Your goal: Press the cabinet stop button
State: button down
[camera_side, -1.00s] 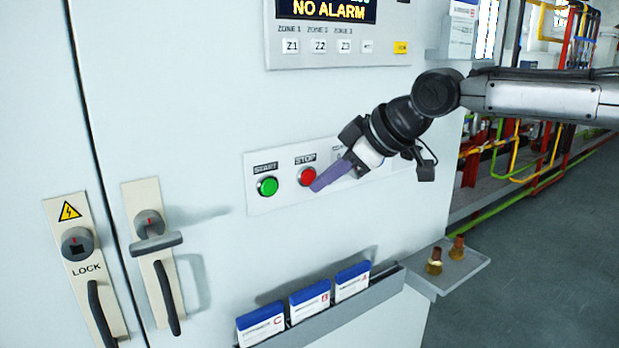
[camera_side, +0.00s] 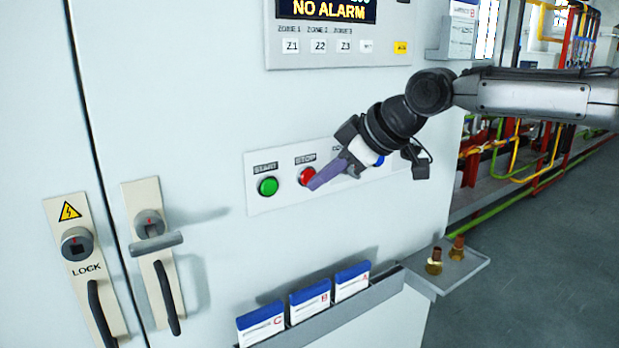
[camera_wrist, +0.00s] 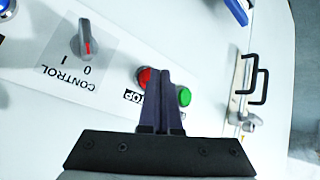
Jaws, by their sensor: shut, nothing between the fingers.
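The red stop button (camera_side: 307,176) sits on a white panel on the cabinet front, under a STOP label. It also shows in the wrist view (camera_wrist: 144,77), partly covered by my fingers. My gripper (camera_side: 314,186) is shut and empty, with its purple fingers angled down and left. In the side view the fingertips overlap the lower right edge of the red button. In the wrist view the fingertips (camera_wrist: 165,72) lie between the red button and the green one. I cannot tell whether they touch the button.
The green start button (camera_side: 268,186) is left of the stop button. A blue button (camera_side: 378,160) and a control switch (camera_wrist: 88,42) are on the same panel. Below, a rack (camera_side: 335,318) holds several blue-topped boxes. Cabinet handles (camera_side: 166,297) stick out at left.

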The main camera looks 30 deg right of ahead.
jog(key=shift+w, duration=0.5)
dwell(0.7)
jog(key=shift+s, duration=0.9)
jog(key=shift+s, duration=0.1)
jog(key=shift+s, duration=2.45)
